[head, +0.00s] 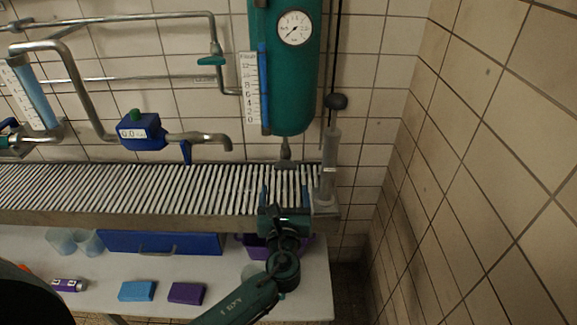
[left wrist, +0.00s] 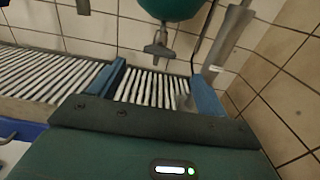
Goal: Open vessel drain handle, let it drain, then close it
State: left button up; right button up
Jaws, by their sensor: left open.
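The green vessel (head: 290,90) hangs on the tiled wall, with a round gauge (head: 295,28) and a blue level tube (head: 264,85) at its left side. Its drain with a small grey handle (head: 286,160) is under its bottom. In the left wrist view the drain handle (left wrist: 158,49) is a crosswise grey lever below the vessel (left wrist: 172,8). My left gripper (head: 284,188) is open and empty, just below the drain over the grating. Its blue fingers (left wrist: 160,85) stand apart, with the handle beyond them and not touched. My right gripper is not in view.
A slatted grating (head: 130,188) runs below the pipes. A grey cylinder (head: 329,165) stands right of the drain. A blue flow meter (head: 140,132) and tap are at left. The lower shelf holds cups, a blue box (head: 137,291) and a purple box (head: 186,293).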

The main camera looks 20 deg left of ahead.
aim_at(285, 168)
pick_arm(q)
jog(key=x, duration=1)
jog(key=shift+w+f+b, duration=0.1)
jog(key=shift+w+b, duration=0.2)
jog(key=shift+b, duration=0.05)
jog(key=shift+c, duration=0.6)
jog(key=c, duration=0.9)
jog(key=shift+o, duration=0.2)
